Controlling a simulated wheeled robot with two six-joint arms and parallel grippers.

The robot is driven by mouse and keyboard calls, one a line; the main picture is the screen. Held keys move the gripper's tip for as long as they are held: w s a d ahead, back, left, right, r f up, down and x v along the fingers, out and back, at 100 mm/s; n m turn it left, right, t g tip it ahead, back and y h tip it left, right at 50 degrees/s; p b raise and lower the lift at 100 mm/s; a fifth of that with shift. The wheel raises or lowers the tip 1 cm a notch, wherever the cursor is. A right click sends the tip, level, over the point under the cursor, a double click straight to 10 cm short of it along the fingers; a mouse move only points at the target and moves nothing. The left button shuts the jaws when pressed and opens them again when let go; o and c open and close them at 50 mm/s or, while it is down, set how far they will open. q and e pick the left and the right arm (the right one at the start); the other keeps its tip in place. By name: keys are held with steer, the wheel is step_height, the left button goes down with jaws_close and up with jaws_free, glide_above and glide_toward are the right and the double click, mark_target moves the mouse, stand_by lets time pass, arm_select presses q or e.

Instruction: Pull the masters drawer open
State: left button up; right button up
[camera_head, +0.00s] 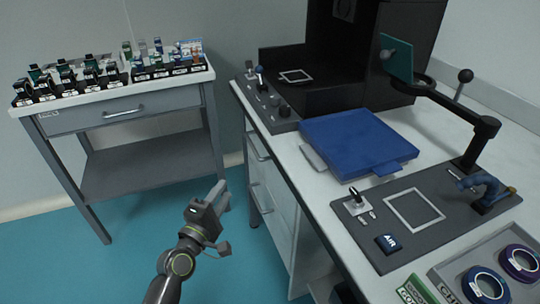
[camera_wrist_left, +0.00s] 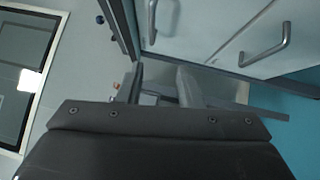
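Two drawer candidates show, and I cannot tell which is the masters drawer. The grey side-table drawer (camera_head: 85,116) is shut, with a bar handle (camera_head: 123,112) and a small unreadable label. The white drawers (camera_head: 270,185) under the right-hand bench look shut. Their handles (camera_head: 258,150) face the aisle; bar handles also show in the left wrist view (camera_wrist_left: 265,46). My left gripper (camera_head: 217,193) is over the floor between both tables, left of the white drawers and touching no handle. In the left wrist view its fingers (camera_wrist_left: 160,84) are apart and empty. My right gripper is out of view.
The side table holds racks of small items (camera_head: 105,78) and has a lower shelf (camera_head: 150,165). The teal floor (camera_head: 130,245) between the tables is clear.

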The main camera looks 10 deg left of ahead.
arm_select(q)
glide_toward(252, 144)
steer(key=x, duration=1)
steer(key=shift+w+f, duration=0.15)
steer(key=shift+f, duration=0.1)
jaws_close()
